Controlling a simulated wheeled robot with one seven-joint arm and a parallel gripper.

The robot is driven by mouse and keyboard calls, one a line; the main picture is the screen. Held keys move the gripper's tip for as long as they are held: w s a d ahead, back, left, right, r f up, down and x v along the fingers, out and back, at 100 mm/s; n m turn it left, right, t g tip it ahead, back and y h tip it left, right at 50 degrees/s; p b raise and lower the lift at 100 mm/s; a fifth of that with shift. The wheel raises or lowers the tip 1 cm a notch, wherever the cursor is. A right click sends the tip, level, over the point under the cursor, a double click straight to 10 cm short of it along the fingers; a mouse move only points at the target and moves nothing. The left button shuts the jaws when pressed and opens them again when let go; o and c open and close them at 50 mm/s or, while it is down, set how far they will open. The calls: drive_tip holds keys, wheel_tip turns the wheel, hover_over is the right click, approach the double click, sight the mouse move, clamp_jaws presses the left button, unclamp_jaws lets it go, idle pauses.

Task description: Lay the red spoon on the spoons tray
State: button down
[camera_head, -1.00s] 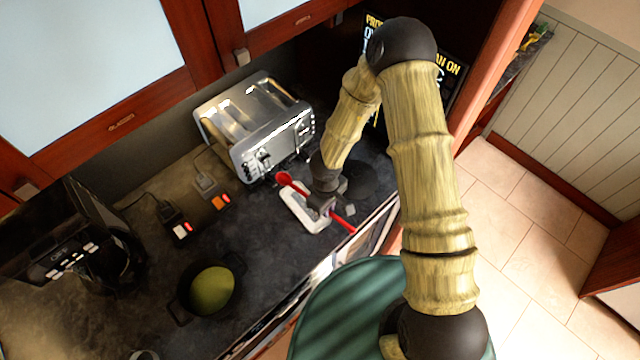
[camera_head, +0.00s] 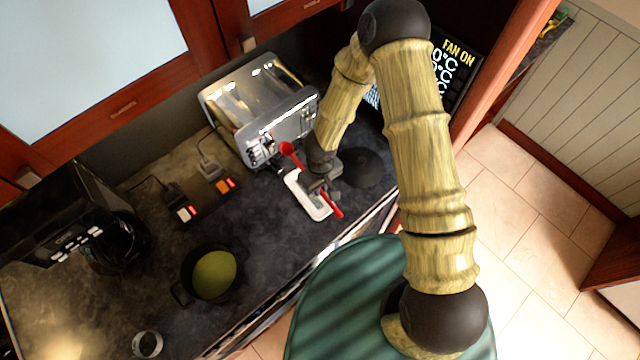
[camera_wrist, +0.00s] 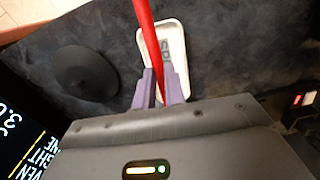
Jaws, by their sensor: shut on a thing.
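The red spoon (camera_head: 336,209) is held in my gripper (camera_head: 322,184), its round bowl toward the toaster and its handle end toward the counter's front edge. In the wrist view the red handle (camera_wrist: 146,32) runs between the two purple fingers of my gripper (camera_wrist: 162,84), which are shut on it. The white spoons tray (camera_head: 319,212) lies on the dark counter directly below the gripper. In the wrist view the tray (camera_wrist: 176,30) shows part of its lettering behind the spoon. I cannot tell whether the spoon touches the tray. My gripper hides the tray's middle.
A steel toaster (camera_head: 262,105) stands just behind the tray. A black round lid-like object (camera_head: 362,167) lies to its right. A dark pot (camera_head: 208,275) with something green in it and a power strip (camera_head: 207,199) are to the left. The counter between pot and tray is clear.

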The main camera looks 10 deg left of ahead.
drive_tip(key=shift+s+a+f+b, duration=0.1)
drive_tip(key=shift+f+b, duration=0.1)
drive_tip(key=shift+f, duration=0.3)
drive_tip(key=shift+s+a+f+b, duration=0.1)
drive_tip(key=shift+f+b, duration=0.05)
drive_tip(key=shift+f, duration=0.3)
wheel_tip(320, 180, down, 2)
drive_tip(key=shift+w+b, duration=0.15)
drive_tip(key=shift+b, duration=0.4)
drive_tip(key=shift+f+b, duration=0.9)
drive_tip(key=shift+f, duration=1.3)
drive_tip(key=c, duration=1.1)
unclamp_jaws()
drive_tip(key=shift+c, duration=0.2)
drive_tip(key=shift+o, duration=0.4)
